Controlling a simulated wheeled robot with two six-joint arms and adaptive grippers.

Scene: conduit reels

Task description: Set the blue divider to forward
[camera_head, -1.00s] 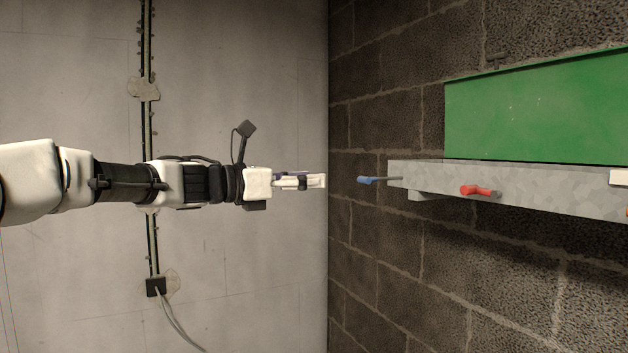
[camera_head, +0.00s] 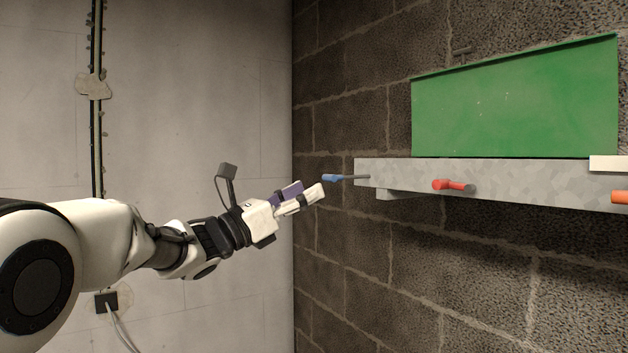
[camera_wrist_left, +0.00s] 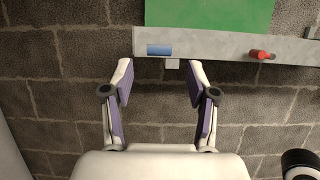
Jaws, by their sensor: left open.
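The blue divider (camera_head: 333,178) is a small blue handle on a thin grey rod at the left end of the grey metal rail (camera_head: 400,172). In the left wrist view the blue divider (camera_wrist_left: 159,50) lies level, beyond the fingertips and between them in the picture. My left gripper (camera_head: 308,191) is open and empty, just left of and a little below the blue handle in the head view. It appears apart from the handle. In the left wrist view my left gripper (camera_wrist_left: 160,72) has both fingers spread. My right gripper is not in view.
A red handle (camera_head: 452,185) and an orange handle (camera_head: 620,197) stick out of the same rail farther right. A green panel (camera_head: 515,100) stands above the rail. A dark block wall (camera_head: 400,270) lies behind. The space below the rail is clear.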

